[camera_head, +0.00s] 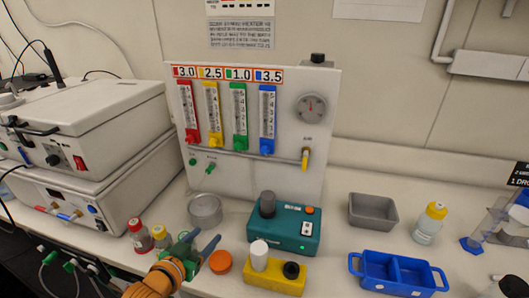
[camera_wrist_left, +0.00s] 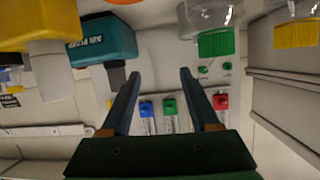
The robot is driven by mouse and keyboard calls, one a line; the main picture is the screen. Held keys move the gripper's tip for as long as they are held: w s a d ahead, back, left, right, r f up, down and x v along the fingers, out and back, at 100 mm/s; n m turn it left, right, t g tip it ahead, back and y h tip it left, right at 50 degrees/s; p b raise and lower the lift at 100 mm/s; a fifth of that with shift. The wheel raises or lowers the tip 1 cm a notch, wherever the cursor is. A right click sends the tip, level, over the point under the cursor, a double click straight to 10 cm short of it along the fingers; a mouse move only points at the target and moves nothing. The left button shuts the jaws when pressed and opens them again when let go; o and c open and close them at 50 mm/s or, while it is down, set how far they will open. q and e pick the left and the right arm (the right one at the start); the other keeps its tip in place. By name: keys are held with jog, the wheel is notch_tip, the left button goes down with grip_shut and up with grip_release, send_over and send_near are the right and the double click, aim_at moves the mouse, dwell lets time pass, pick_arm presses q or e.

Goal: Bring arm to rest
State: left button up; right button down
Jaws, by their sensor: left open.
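My left gripper (camera_head: 205,240) reaches in from the bottom left in the head view, above the bench. Its two fingers are spread, with nothing between them. In the left wrist view the open fingers (camera_wrist_left: 160,74) point toward the bench items, and the gap is empty. An orange lid (camera_head: 220,262) lies on the bench just right of the gripper. A round metal dish (camera_head: 205,209) stands behind it. Small bottles with a red cap (camera_head: 138,235) and a yellow cap (camera_head: 160,236) stand to its left. My right gripper is not seen.
A teal pump (camera_head: 285,228) and a yellow block (camera_head: 274,279) stand right of the gripper. A flowmeter panel (camera_head: 257,95) rises behind, with stacked white instruments (camera_head: 85,125) at left.

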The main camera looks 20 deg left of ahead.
pick_arm(q)
jog(key=s+d+f+m+g+h, duration=0.1)
jog(key=s+d+f+g, duration=0.4)
jog(key=s+d, duration=0.3)
jog(key=s+d+f+m+g, duration=0.1)
jog(key=s+d+f+g, duration=0.45)
jog(key=s, duration=0.45)
notch_tip(320, 180, down, 19)
jog(key=s+g+b, duration=0.1)
jog(key=s+b, duration=0.1)
jog(key=b, duration=0.1)
jog(key=s+a+f+g+b, duration=0.1)
jog(key=s+f+b, duration=0.1)
jog(key=s+f, duration=1)
jog(key=shift+a+f, duration=0.25)
jog(key=shift+a, duration=0.15)
